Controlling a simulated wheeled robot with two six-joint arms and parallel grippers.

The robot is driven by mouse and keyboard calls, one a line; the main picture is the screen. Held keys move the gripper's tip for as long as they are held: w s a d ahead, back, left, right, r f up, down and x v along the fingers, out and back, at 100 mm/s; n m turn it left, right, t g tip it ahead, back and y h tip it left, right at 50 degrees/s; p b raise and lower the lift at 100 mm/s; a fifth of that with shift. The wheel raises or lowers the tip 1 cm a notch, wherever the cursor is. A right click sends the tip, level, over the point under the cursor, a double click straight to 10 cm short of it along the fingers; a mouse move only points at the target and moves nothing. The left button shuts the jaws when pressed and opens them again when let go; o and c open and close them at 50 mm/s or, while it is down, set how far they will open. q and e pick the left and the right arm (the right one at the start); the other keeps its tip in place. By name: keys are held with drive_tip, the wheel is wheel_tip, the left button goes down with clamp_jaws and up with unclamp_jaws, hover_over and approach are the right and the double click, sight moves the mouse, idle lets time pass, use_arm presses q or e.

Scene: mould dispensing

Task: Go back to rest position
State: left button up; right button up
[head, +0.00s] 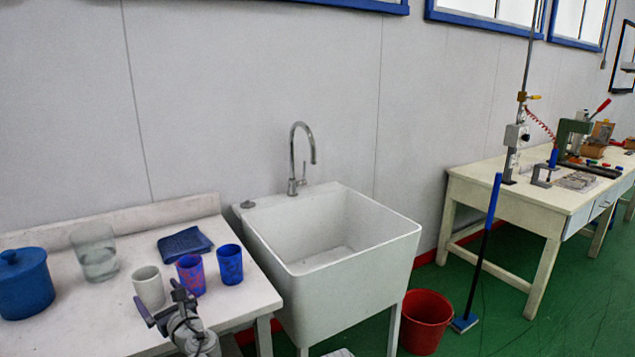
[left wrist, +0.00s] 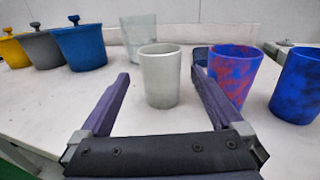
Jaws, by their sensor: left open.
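My left gripper (head: 158,299) is open and empty at the front edge of the white table (head: 235,302). In the left wrist view its two dark purple fingers (left wrist: 160,88) are spread apart, with a pale grey-white cup (left wrist: 160,78) upright beyond and between the tips. The same cup shows in the head view (head: 149,285), just behind the gripper. A blue and red mottled cup (head: 191,274) and a blue cup (head: 230,264) stand upright to its right. My right gripper is in neither view.
A white sink (head: 345,265), red bucket (head: 426,322) and squeegee (head: 487,240) are right.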

sight(143, 274)
use_arm(q)
drive_tip(key=x, duration=1.2)
drive_tip(key=shift+w+d, duration=0.1)
drive_tip(key=r+p, duration=1.1)
drive_tip(key=shift+s+d, duration=0.2)
drive_tip(key=shift+d, duration=0.05)
drive_tip(key=w+d+r+m+t+h+p, duration=0.1)
drive_tip(key=d+r+m+t+h+p, duration=0.1)
drive_tip(key=d, duration=1.1)
drive_tip(key=w+d+r+m+t+h+p, duration=0.2)
drive_tip(key=d+m+h, duration=0.1)
drive_tip(key=d, duration=1)
drive_tip(key=shift+d+r+t+h+p, duration=0.3)
drive_tip(key=shift+d+r+h+p, duration=0.1)
drive_tip(key=shift+h, duration=0.5)
drive_tip(key=shift+w, duration=0.1)
